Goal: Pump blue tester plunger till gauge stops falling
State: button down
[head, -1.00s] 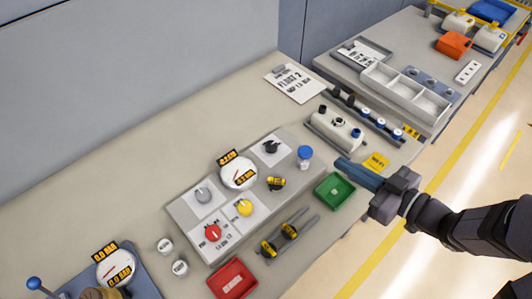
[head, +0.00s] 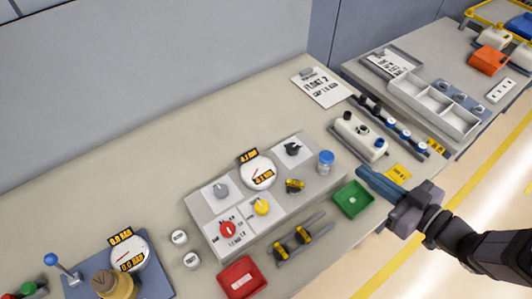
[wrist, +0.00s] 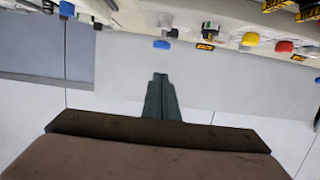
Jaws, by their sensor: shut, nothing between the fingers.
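The tester stands on a blue-grey plate (head: 72,286) at the lower left of the head view. It has a lever with a blue ball (head: 51,258), a round white gauge (head: 140,248) with a red needle and labels reading 0.0 BAR, and a brass-coloured body (head: 112,286). The lower frame edge cuts the tester off. My gripper (head: 366,175) is shut and empty, above the bench's front edge by the green tray, far right of the tester. In the wrist view its closed fingers (wrist: 160,92) point at the wall; I cannot make out the tester there.
A grey panel (head: 205,225) with a second gauge (head: 257,173) and knobs lies between tester and gripper. The bench's back left is clear.

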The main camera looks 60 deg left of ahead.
jog(key=shift+b, duration=0.35)
jog(key=shift+w+r+b, duration=0.1)
jog(key=shift+r+b, duration=1.05)
jog(key=shift+b, duration=0.05)
jog(key=shift+a, duration=0.2)
jog(key=p, duration=0.2)
send_over(326, 157)
jog(key=f+v, duration=0.1)
jog(key=v, duration=0.1)
jog(key=f, duration=0.2)
jog(key=shift+w+d+f, duration=0.15)
jog(key=shift+w+f, duration=0.05)
jog(key=shift+f, duration=0.75)
jog(key=shift+w+d+f, duration=0.15)
jog(key=shift+d+f, duration=0.05)
jog(key=shift+f, duration=0.8)
